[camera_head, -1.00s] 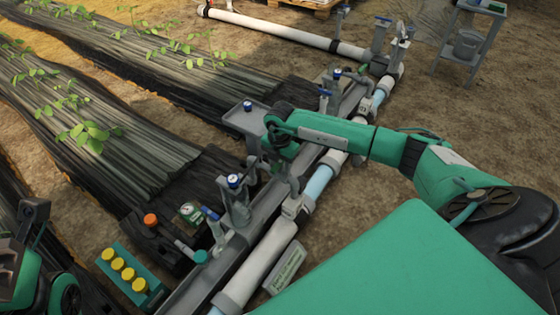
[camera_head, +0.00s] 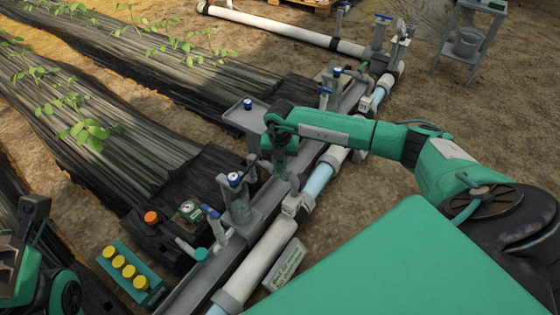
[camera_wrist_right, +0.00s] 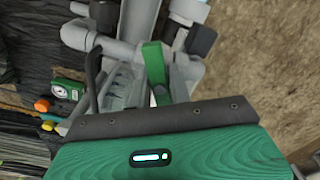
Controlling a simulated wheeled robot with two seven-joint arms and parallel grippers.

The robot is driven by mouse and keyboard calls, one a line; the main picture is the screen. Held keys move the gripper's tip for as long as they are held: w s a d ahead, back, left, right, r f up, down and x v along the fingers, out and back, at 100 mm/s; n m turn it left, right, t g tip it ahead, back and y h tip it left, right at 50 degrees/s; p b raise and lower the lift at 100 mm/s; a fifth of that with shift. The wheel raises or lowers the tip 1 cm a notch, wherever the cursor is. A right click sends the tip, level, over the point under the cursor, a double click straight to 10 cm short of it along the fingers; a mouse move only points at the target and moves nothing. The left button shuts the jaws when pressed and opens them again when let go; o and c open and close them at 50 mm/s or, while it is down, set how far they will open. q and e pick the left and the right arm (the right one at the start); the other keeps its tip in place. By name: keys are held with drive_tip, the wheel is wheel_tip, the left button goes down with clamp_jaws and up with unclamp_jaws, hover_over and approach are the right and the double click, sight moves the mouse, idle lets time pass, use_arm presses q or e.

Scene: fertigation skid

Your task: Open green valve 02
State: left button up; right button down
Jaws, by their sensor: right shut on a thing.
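My right gripper (camera_head: 284,170) reaches down over the pipe and grey channel in the middle of the head view. In the right wrist view, a green lever handle (camera_wrist_right: 155,66) lies in front of my right gripper (camera_wrist_right: 142,82), which is shut on it. The handle sits on grey valve fittings beside the pipe. In the head view the handle is hidden by the gripper, and I cannot read a number 02 there. My left gripper (camera_head: 10,266) is partly in view at the lower left edge, away from the pipe; its jaw opening is unclear.
Blue-topped fittings (camera_head: 234,179) and a gauge (camera_head: 190,208) stand close to the gripper. A box with yellow buttons (camera_head: 124,270), an orange knob (camera_head: 151,218) and a sign (camera_head: 286,264) are nearer. A stand with a bucket (camera_head: 467,44) is far right.

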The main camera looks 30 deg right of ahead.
drive_tip(key=n, duration=1.3)
drive_tip(key=shift+n, duration=0.4)
drive_tip(key=c, duration=1.2)
unclamp_jaws()
